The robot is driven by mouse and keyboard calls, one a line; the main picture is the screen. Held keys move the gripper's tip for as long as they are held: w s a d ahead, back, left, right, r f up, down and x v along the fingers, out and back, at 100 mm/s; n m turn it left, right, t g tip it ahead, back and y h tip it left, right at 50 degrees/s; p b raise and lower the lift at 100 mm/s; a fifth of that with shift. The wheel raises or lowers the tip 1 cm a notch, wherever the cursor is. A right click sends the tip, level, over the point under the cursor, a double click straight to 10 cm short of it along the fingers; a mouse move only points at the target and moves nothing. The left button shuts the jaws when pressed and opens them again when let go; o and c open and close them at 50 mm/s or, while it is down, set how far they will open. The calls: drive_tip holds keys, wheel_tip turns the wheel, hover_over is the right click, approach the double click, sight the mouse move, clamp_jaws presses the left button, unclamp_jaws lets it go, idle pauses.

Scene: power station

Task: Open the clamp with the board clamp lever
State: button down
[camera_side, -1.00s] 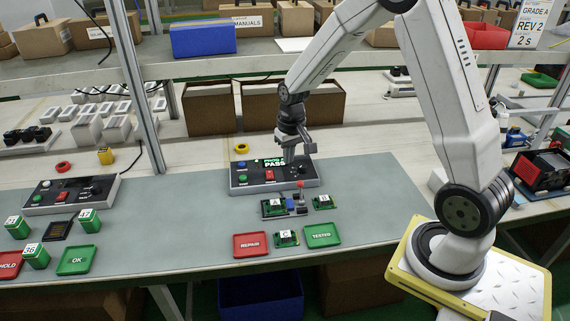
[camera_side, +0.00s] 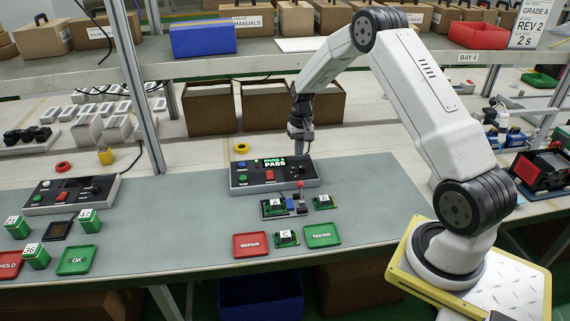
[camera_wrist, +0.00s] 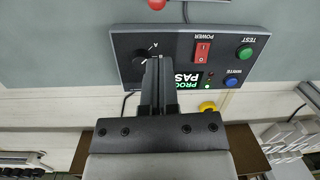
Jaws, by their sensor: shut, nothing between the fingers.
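The board clamp lever has a red ball knob (camera_side: 301,184) and stands upright at the clamp (camera_side: 297,204) beside board A (camera_side: 272,208). In the wrist view the red knob (camera_wrist: 157,4) is cut off by the top edge; the clamp is out of view there. My gripper (camera_side: 302,155) hangs fingers down over the far right part of the black tester box (camera_side: 240,189), behind and above the lever. In the wrist view my gripper (camera_wrist: 160,66) is shut and empty, its fingers over the tester box, apart from the knob.
The tester screen (camera_side: 275,162) reads PROG A PASS. Board C (camera_side: 286,238) lies between the red REPAIR tray (camera_side: 250,245) and green TESTED tray (camera_side: 322,235). Another board (camera_side: 324,202) lies right of the clamp. Cardboard boxes (camera_side: 270,102) stand behind. The mat right of the boards is clear.

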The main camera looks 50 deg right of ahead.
drive_tip(key=shift+f, duration=0.1)
approach(300, 198)
drive_tip(key=shift+w+d+f, duration=0.4)
drive_tip(key=shift+w+f, duration=0.1)
drive_tip(key=shift+f, duration=0.4)
drive_tip(key=shift+w+d+f, duration=0.4)
drive_tip(key=shift+w+f, duration=0.1)
drive_tip(key=shift+f, duration=0.35)
drive_tip(key=shift+w+d+f, duration=0.4)
drive_tip(key=shift+w+f, duration=0.1)
drive_tip(key=shift+f, duration=0.4)
drive_tip(key=shift+s+a+r+t+h, duration=0.4)
drive_tip(key=shift+r+t+h, duration=0.05)
drive_tip(key=shift+t+h, duration=0.25)
drive_tip(key=shift+s+a+r+t+h, duration=0.2)
drive_tip(key=shift+s+a+t+h, duration=0.1)
drive_tip(key=shift+t+h, duration=0.1)
drive_tip(key=shift+s+a+r, duration=0.25)
drive_tip(key=shift+s+a, duration=0.3)
drive_tip(key=shift+s+a+r, duration=0.25)
drive_tip(key=shift+s+a, duration=0.3)
drive_tip(key=shift+r, duration=0.25)
drive_tip(key=shift+r, duration=0.55)
